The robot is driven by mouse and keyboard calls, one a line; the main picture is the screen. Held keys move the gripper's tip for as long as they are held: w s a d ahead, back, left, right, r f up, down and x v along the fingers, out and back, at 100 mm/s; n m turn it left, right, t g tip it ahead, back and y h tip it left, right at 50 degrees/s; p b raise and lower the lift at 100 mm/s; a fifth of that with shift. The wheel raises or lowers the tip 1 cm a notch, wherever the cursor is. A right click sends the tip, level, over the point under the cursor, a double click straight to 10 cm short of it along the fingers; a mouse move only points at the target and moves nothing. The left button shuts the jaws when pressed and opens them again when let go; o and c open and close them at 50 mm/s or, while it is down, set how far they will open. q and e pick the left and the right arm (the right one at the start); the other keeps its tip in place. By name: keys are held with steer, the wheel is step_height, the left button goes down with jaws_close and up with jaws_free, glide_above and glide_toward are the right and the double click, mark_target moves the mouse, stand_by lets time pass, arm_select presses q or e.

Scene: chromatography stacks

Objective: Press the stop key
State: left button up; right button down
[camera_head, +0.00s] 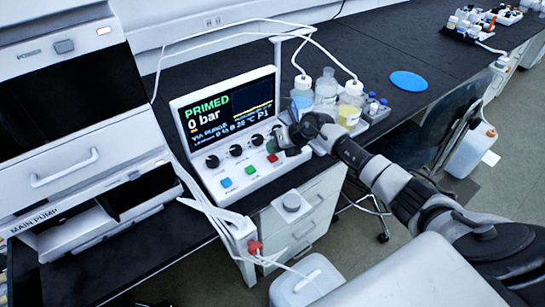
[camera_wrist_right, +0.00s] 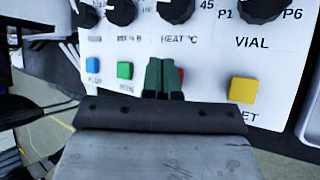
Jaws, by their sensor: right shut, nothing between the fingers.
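The control unit's white panel carries a row of coloured keys. The red key (camera_head: 272,158) is the stop key by its colour; its label is not readable. In the right wrist view the red key (camera_wrist_right: 181,75) shows only as a sliver behind my fingers. My right gripper (camera_head: 287,147) is shut and empty, close to the red key. In the right wrist view its greenish fingertips (camera_wrist_right: 162,76) overlap the key; I cannot tell whether they touch it. The screen (camera_head: 228,112) reads PRIMED, 0 bar. My left gripper is not in view.
The green key (camera_wrist_right: 125,70) and blue key (camera_wrist_right: 93,65) lie left of the fingers, the yellow key (camera_wrist_right: 242,90) right. Black knobs (camera_wrist_right: 176,8) sit above. Bottles (camera_head: 326,88) with tubing stand behind my right gripper. A blue disc (camera_head: 408,81) lies on the bench.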

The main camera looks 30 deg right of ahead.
mark_target(274, 156)
steer(key=shift+f, duration=0.3)
steer(key=shift+f+b, duration=0.5)
steer(key=shift+f, duration=0.05)
stand_by(0.6)
steer(key=shift+r, duration=0.1)
steer(key=shift+r+p, duration=0.85)
step_height(274, 156, up, 5)
steer(key=p, duration=0.4)
steer(key=shift+r, duration=0.1)
stand_by(0.7)
